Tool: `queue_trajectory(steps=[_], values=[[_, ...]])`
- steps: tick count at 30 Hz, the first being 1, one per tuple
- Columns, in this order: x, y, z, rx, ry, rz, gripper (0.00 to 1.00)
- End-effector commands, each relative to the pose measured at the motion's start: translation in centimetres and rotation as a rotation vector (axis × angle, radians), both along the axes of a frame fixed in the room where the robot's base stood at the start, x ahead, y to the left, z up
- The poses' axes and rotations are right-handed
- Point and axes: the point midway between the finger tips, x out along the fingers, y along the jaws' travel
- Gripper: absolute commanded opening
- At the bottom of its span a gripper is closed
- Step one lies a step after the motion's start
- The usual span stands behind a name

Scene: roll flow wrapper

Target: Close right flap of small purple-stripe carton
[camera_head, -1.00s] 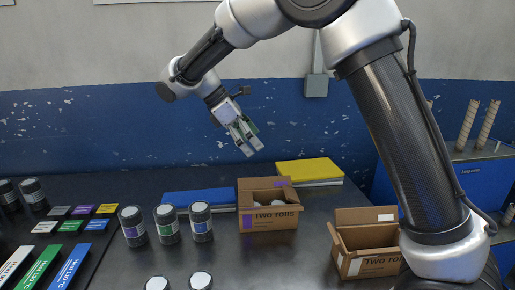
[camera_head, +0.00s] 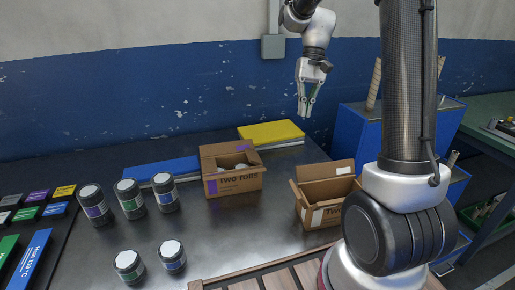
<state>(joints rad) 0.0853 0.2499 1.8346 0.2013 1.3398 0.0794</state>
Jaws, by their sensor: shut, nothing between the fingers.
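The small purple-stripe carton (camera_head: 235,186) stands on the dark table, left of the middle, with a purple mark at the left of its front face and the words "Two rolls". Its top is at least partly open: a flap stands up at the back, and pale contents show inside. I cannot tell clearly how its right flap lies. My gripper (camera_head: 305,112) hangs fingers down, up and to the right of this carton, apart from it. Its slim fingers are together and hold nothing.
A second open carton (camera_head: 328,216) with a white label stands to the right. A yellow stack (camera_head: 270,132) and a blue stack (camera_head: 160,168) lie behind. Several dark jars (camera_head: 128,199) stand left. A slatted wooden piece (camera_head: 265,280) lies in front. Bare table lies between.

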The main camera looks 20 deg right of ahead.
Motion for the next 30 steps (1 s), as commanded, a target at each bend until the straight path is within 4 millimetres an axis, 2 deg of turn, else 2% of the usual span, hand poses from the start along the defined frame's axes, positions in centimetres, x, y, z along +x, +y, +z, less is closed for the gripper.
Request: queue_trajectory(steps=[1,3,6,9,12,15,20,30], values=[[-0.2,0.2,-0.3,0.028,0.006,-0.201,0.0],[0.1,1.5,-0.6,0.071,0.036,-0.486,0.0],[0.9,4.1,-1.1,0.118,0.114,-0.814,0.0],[1.8,5.6,-1.3,0.143,0.196,-1.067,0.0],[2.5,6.1,-1.2,0.143,0.249,-1.227,0.0],[2.6,6.1,-1.3,0.128,0.28,-1.303,0.0],[2.6,6.6,-2.2,0.121,0.293,-1.328,0.0],[2.7,10.1,-7.9,0.118,0.295,-1.323,0.0]])
